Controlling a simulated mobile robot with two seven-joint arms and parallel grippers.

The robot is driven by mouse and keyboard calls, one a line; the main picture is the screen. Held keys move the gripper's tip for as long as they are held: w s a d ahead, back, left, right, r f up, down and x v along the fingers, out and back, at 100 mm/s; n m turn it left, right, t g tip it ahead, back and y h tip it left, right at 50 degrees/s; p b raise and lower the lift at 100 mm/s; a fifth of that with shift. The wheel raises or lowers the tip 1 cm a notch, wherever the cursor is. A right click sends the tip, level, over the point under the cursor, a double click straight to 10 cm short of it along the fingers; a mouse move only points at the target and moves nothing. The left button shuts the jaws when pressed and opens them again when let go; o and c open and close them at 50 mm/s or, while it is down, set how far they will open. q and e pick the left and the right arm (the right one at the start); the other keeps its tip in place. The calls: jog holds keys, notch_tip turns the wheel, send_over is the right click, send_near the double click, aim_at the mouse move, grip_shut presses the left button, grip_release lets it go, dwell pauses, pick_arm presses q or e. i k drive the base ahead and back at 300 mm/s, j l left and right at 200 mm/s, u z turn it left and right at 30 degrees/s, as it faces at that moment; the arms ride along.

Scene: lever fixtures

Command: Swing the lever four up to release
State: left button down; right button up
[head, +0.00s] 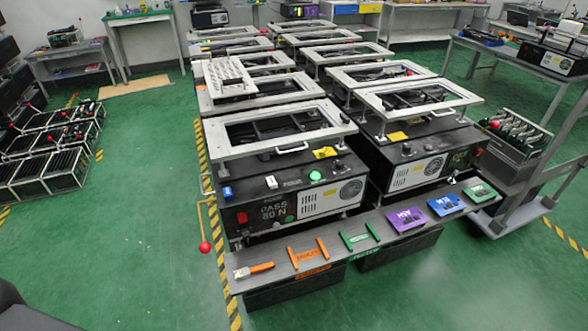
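A lever with a red ball knob (205,247) hangs on a thin yellow rod at the left side of the nearest machine (290,200), over the green floor. The knob is at the low end of the rod. Another red knob (76,96) shows at the dark crates on the left, and one more red knob (494,125) at the rack on the right. No number is readable on any lever, so I cannot tell which is lever four. Neither of my grippers is in view.
A grey bench (275,285) with orange, green, purple and blue items stands before two rows of machines. Dark crates (45,182) sit on the left floor, a cart (515,205) on the right. Green floor (130,240) is open left of the yellow-black stripe.

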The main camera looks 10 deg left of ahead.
aim_at(205, 247)
jog(key=u, duration=0.4)
jog(key=j+u, duration=0.15)
jog(key=u, duration=0.2)
jog(key=k+j+u, duration=0.1)
jog(key=u, duration=0.3)
